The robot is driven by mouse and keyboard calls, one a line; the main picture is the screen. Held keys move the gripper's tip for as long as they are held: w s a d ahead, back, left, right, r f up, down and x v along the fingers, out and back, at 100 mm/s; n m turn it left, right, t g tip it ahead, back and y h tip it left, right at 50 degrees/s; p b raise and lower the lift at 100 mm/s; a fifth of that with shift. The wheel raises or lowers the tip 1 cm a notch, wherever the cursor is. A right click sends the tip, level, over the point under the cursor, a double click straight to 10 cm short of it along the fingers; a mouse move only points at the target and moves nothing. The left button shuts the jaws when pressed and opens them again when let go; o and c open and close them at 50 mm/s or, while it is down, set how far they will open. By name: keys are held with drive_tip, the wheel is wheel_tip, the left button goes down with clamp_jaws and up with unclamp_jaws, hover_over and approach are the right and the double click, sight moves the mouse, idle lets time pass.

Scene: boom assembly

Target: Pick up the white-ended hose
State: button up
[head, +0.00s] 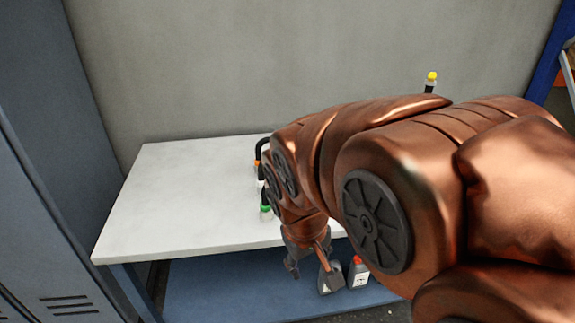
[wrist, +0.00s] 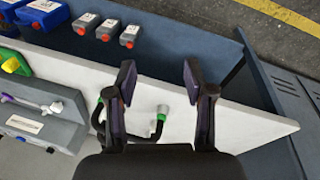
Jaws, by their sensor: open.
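A black hose with a green band and a white end (wrist: 163,109) lies on the white tabletop in the wrist view. Its black part curves left and passes behind the left finger. In the head view the green-banded white end (head: 266,213) shows beside my arm, which hides part of the hose. My gripper (wrist: 158,76) is open and empty. The white end appears between its two fingers in the wrist view, nearer the palm than the tips. In the head view my gripper (head: 305,258) is small, near the table's front edge and partly hidden by my arm.
The white table (head: 170,205) is clear on its left side. Grey bottles with red caps (wrist: 107,29) stand on the blue lower shelf (head: 220,290). A grey case (wrist: 45,120) and a blue container (wrist: 45,14) are at left in the wrist view. Lockers (head: 50,150) flank the table.

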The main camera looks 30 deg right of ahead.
drive_tip(key=w+d+r+n+t+h+b, duration=0.1)
drive_tip(key=w+d+r+n+t+h, duration=0.2)
drive_tip(key=w+d+r, duration=0.55)
drive_tip(key=w+d+r+n+t+h, duration=0.15)
drive_tip(key=w+d+r+t, duration=0.35)
drive_tip(key=w+d, duration=0.65)
drive_tip(key=w+d+r+n+t+h+b, duration=0.1)
drive_tip(key=w+d+r+n+t+h, duration=0.15)
drive_tip(key=w+d+r, duration=0.55)
drive_tip(key=w+d+f+n+t+y, duration=0.2)
drive_tip(key=w+f+n+t+y, duration=0.2)
drive_tip(key=w+f+n+y, duration=0.3)
drive_tip(key=a+f+n+y, duration=0.1)
drive_tip(key=f, duration=0.2)
drive_tip(key=a+f+n+g+y+b, duration=0.1)
drive_tip(key=f+y, duration=0.1)
drive_tip(key=f, duration=0.2)
drive_tip(key=a+f+n+y, duration=0.1)
drive_tip(key=f, duration=0.2)
drive_tip(key=shift+w+a+f+n+g+y, duration=0.15)
drive_tip(key=shift+w+n+g+y, duration=0.15)
drive_tip(key=shift+w+g, duration=0.1)
drive_tip(key=s+a+f+n+g+y, duration=0.2)
drive_tip(key=s+a+f+y, duration=0.15)
drive_tip(key=f, duration=0.25)
drive_tip(key=shift+p+x, duration=0.75)
drive_tip(key=shift+x, duration=3.1)
drive_tip(key=shift+w+r, duration=0.1)
drive_tip(key=shift+r, duration=0.05)
